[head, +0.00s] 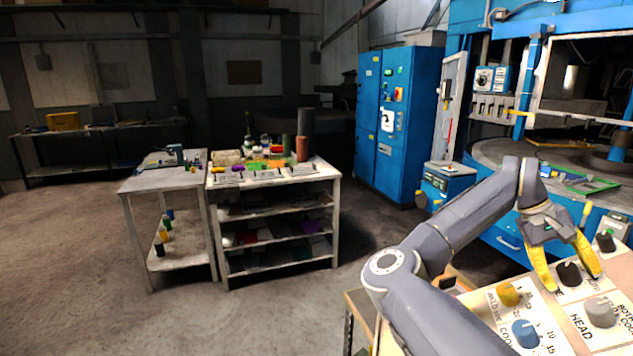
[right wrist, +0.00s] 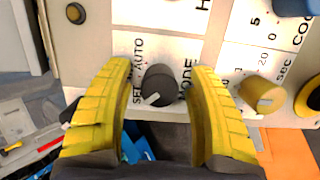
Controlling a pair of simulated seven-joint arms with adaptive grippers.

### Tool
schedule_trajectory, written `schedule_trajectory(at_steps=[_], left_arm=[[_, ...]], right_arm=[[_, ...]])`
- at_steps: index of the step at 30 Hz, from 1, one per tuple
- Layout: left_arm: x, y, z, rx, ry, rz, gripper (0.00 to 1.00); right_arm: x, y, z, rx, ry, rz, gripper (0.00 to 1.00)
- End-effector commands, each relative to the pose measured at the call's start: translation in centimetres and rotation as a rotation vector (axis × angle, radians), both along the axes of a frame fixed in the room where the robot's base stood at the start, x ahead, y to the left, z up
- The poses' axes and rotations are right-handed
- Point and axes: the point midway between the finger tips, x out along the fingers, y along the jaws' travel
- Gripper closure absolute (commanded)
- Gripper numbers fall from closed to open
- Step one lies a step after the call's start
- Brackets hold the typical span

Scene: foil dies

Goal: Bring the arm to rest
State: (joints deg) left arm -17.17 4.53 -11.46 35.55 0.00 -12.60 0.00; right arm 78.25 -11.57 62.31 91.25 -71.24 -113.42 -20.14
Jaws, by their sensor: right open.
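My right arm reaches in from the bottom right of the head view. Its gripper (head: 572,277) has yellow fingers and is open, with its tips at a control panel (head: 569,324). A black mode knob (head: 569,273) sits between the fingertips. In the right wrist view the open fingers (right wrist: 160,90) stand on both sides of the black knob (right wrist: 159,85), with a gap visible on each side. The knob's white pointer aims down and left. My left gripper is not in view.
Yellow (head: 508,294), blue (head: 525,334) and grey (head: 601,312) knobs stand close by on the panel. A blue machine (head: 505,220) stands behind the arm. A blue cabinet (head: 398,120) and a white shelf table (head: 275,185) stand farther back. Open floor (head: 90,270) lies at left.

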Motion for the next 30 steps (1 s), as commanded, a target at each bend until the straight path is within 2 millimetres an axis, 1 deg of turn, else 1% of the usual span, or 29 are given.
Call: schedule_trajectory(at_steps=[7, 11, 14, 30], left_arm=[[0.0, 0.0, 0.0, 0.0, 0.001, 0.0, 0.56], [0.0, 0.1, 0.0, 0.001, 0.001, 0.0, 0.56], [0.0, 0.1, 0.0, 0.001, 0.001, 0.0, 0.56], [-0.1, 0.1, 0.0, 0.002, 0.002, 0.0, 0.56]], right_arm=[[0.1, 0.1, 0.1, 0.0, 0.0, 0.001, 0.43], [0.4, 0.4, 0.8, 0.002, 0.003, 0.006, 0.43], [0.9, 1.0, 1.7, 0.001, 0.002, 0.007, 0.43], [4.4, 4.8, 8.6, 0.004, 0.005, 0.007, 0.43]])
